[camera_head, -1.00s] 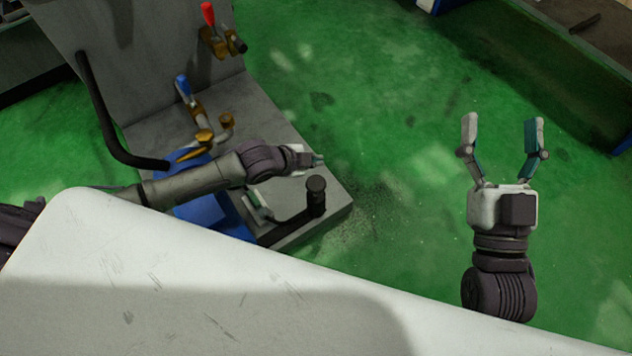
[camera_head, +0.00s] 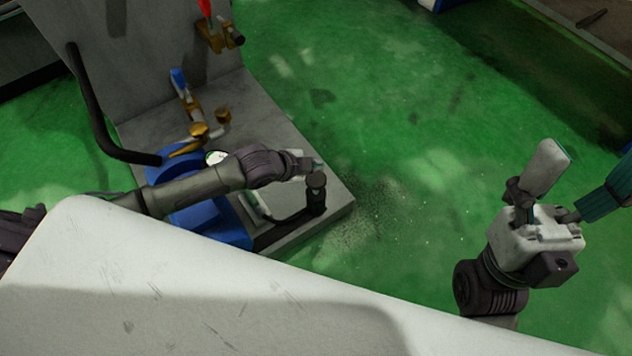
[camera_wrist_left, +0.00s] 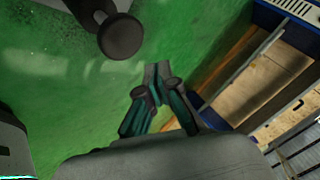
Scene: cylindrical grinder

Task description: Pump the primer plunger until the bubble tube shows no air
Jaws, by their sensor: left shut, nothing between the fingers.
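A black round knob (camera_head: 316,181) stands upright on a dark arm at the front right of the grey machine base; it looks like the plunger's handle. It also shows at the top of the left wrist view (camera_wrist_left: 120,37). My left gripper (camera_head: 318,162) is just behind the knob in the head view. In the left wrist view its fingers (camera_wrist_left: 158,72) are together, empty and apart from the knob. A pale, green-edged piece (camera_head: 258,203) beside the blue body is partly hidden by my left arm; I cannot tell whether it is the bubble tube. My right gripper (camera_head: 588,185) is open and empty.
A grey upright panel (camera_head: 160,60) rises behind the base. Brass fittings with a blue lever (camera_head: 179,79) and a red lever (camera_head: 206,8) sit on the machine. A white dial (camera_head: 215,157) is partly hidden. Green floor (camera_head: 420,150) is clear on the right.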

